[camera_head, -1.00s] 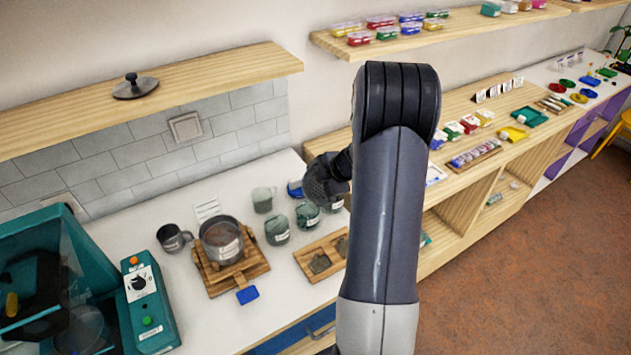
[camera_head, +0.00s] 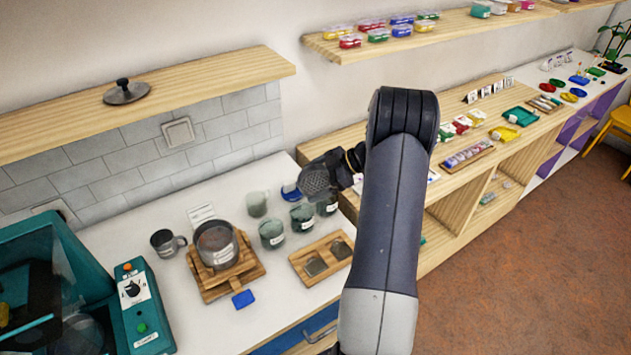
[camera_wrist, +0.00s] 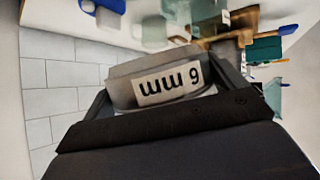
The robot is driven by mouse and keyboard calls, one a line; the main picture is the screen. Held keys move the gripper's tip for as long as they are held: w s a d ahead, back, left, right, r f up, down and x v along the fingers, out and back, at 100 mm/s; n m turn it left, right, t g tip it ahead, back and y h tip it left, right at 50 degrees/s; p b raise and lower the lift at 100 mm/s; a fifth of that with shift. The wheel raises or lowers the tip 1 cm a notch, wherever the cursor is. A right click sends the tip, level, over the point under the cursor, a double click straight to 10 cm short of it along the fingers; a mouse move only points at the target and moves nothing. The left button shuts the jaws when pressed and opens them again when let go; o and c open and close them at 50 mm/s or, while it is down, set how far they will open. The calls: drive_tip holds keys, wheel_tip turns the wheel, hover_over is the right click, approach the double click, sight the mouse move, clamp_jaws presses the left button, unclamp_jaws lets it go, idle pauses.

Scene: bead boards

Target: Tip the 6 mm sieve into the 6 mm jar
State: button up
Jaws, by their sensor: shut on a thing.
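In the head view my gripper (camera_head: 343,168) holds the sieve (camera_head: 316,182), a small round piece with dark mesh, tilted above the white counter. In the wrist view my gripper (camera_wrist: 168,90) is shut on the grey sieve (camera_wrist: 120,72), whose white label reads "6 mm" upside down. Grey-green jars stand on the counter below: a front jar (camera_head: 272,234), a middle jar (camera_head: 302,217) and a right jar (camera_head: 327,206), nearest below the sieve. Their labels are too small to read, so I cannot tell which is the 6 mm jar.
A steel pot (camera_head: 216,247) sits on a wooden stand, with a dark mug (camera_head: 166,243) beside it. A wooden tray (camera_head: 301,267) with two mesh pieces lies in front of the jars. A pale mug (camera_head: 257,204) and blue item (camera_head: 290,191) stand behind. A teal machine (camera_head: 148,325) is left.

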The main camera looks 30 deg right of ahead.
drive_tip(key=shift+r+m+y, duration=0.7)
drive_tip(key=shift+r+y, duration=0.8)
